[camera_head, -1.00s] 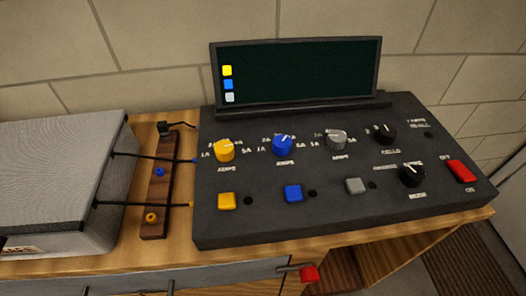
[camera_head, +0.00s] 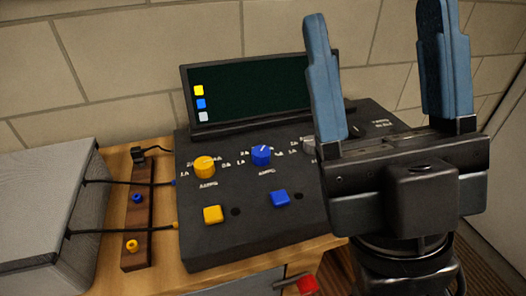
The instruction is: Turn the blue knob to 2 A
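The blue knob (camera_head: 261,155) is on the black control panel (camera_head: 195,243), between the yellow knob (camera_head: 204,167) and the partly hidden grey knob (camera_head: 309,146). Its white pointer tilts up and slightly right; the small amp labels around it are hard to read. My gripper (camera_head: 381,65) is in the right part of the view, fingers pointing up and wide apart, with nothing between them. It is to the right of the blue knob and apart from it, and it hides the right part of the panel.
A dark screen (camera_head: 255,88) with yellow, blue and white squares stands behind the knobs. Yellow (camera_head: 213,214) and blue (camera_head: 280,198) buttons sit in front. A grey box (camera_head: 40,215) and a wooden strip with cables (camera_head: 138,215) are at left. A red-tipped handle (camera_head: 306,284) sticks out below.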

